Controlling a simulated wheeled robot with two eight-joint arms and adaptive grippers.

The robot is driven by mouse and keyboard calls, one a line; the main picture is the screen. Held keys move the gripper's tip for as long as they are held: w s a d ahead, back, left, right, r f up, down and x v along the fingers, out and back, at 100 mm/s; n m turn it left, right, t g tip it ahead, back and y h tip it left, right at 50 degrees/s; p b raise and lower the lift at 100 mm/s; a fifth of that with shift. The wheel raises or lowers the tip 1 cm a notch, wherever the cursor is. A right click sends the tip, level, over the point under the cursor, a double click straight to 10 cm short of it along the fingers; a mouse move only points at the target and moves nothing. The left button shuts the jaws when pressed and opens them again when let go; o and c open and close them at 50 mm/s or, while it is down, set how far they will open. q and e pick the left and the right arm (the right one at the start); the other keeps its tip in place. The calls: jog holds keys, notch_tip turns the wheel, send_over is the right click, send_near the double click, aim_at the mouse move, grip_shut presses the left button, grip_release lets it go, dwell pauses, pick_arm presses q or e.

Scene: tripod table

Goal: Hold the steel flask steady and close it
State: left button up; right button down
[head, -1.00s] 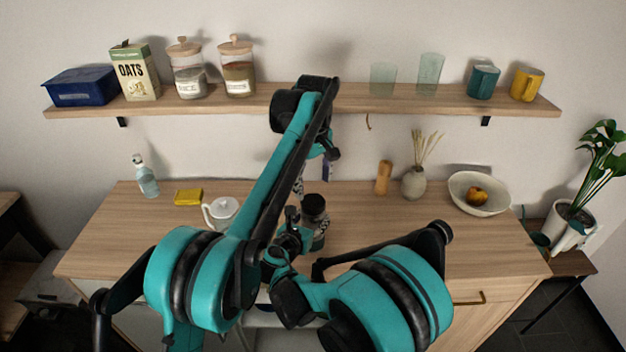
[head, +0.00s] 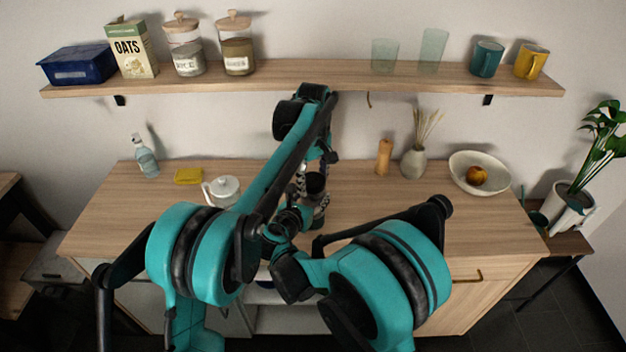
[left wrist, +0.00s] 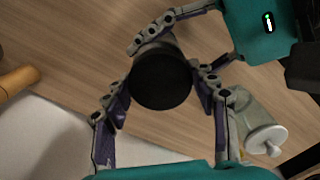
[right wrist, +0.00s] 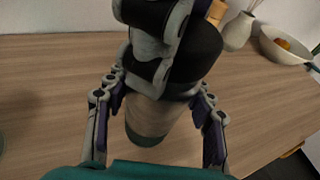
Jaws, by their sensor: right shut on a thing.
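The steel flask (head: 320,211) stands upright on the wooden counter with a black lid (head: 316,183) at its top. In the right wrist view, my right gripper (right wrist: 160,98) is shut around the flask's grey body (right wrist: 150,118). My left gripper (head: 313,172) is above the flask. In the left wrist view its two fingers (left wrist: 161,80) lie on either side of the round black lid (left wrist: 161,82), very close to it. I cannot tell whether they press on it. The left fingers also cross the dark top in the right wrist view. The lid's seat on the neck is hidden.
A wooden mill (head: 384,157), a vase (head: 413,163) and a bowl (head: 479,172) stand to the right. The shelf (head: 345,74) runs above.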

pick_arm(q)
jog(key=c, duration=0.3)
jog(key=m, duration=0.7)
jog(key=shift+m, duration=0.3)
jog(key=m, duration=0.4)
jog(key=shift+m, duration=0.3)
jog(key=m, duration=0.3)
jog(key=o, duration=1.4)
jog(key=shift+c, duration=0.2)
